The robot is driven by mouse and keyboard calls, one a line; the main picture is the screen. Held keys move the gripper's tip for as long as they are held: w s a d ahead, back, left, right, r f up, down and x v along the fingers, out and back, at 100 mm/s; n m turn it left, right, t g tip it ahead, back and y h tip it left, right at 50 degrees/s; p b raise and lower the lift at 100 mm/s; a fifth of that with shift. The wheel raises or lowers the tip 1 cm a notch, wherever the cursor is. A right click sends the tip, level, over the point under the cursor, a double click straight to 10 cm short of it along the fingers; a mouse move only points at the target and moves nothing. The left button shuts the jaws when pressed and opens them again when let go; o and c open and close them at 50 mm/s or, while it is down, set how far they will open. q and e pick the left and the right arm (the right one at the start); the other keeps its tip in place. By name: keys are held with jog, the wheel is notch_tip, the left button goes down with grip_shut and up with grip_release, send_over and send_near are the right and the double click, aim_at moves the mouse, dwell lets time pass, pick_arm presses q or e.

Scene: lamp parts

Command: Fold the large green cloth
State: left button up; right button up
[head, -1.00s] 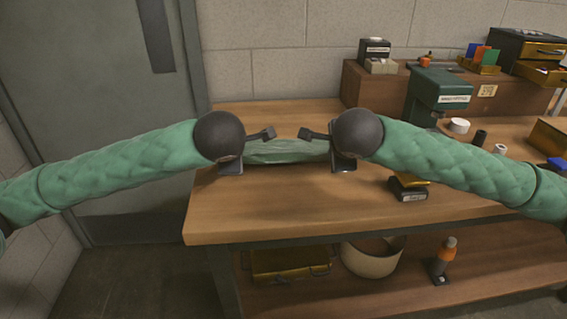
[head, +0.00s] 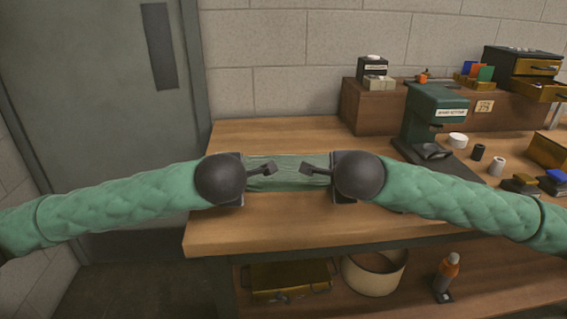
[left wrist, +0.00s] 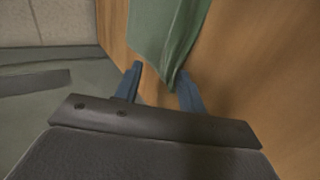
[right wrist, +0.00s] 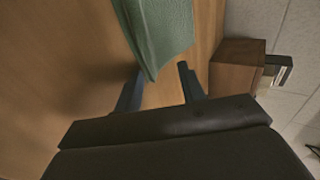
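The green cloth (head: 287,174) shows as a narrow band between my two grippers, over the left part of the table in the head view; the arms hide its ends. My left gripper (head: 270,168) is at its left end. In the left wrist view, a cloth corner (left wrist: 165,40) reaches between the spread fingers (left wrist: 158,88). My right gripper (head: 308,170) is at its right end. In the right wrist view, another corner (right wrist: 160,35) reaches between the spread fingers (right wrist: 160,85). I see no finger pressed shut on the cloth.
The wooden table (head: 300,225) is bare in front of and behind the cloth. A green press (head: 435,120) and small parts stand to the right. A wooden riser (head: 375,105) is at the back. A grey door (head: 100,120) is at the left.

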pick_arm(q)
jog(key=r, duration=0.1)
jog(key=s+r, duration=0.1)
jog(key=r, duration=0.1)
jog(key=shift+s+r, duration=0.1)
jog(key=shift+r, duration=0.05)
pick_arm(e)
jog(key=r, duration=0.1)
jog(key=s+r, duration=0.1)
jog(key=r, duration=0.1)
jog(key=shift+s+r, duration=0.1)
jog(key=shift+r, duration=0.05)
pick_arm(q)
jog(key=w+r+v, duration=0.1)
jog(key=v, duration=0.6)
jog(key=shift+r, duration=0.3)
pick_arm(e)
jog(key=s+r, duration=0.4)
jog(key=r, duration=0.1)
jog(key=shift+s+r, duration=0.35)
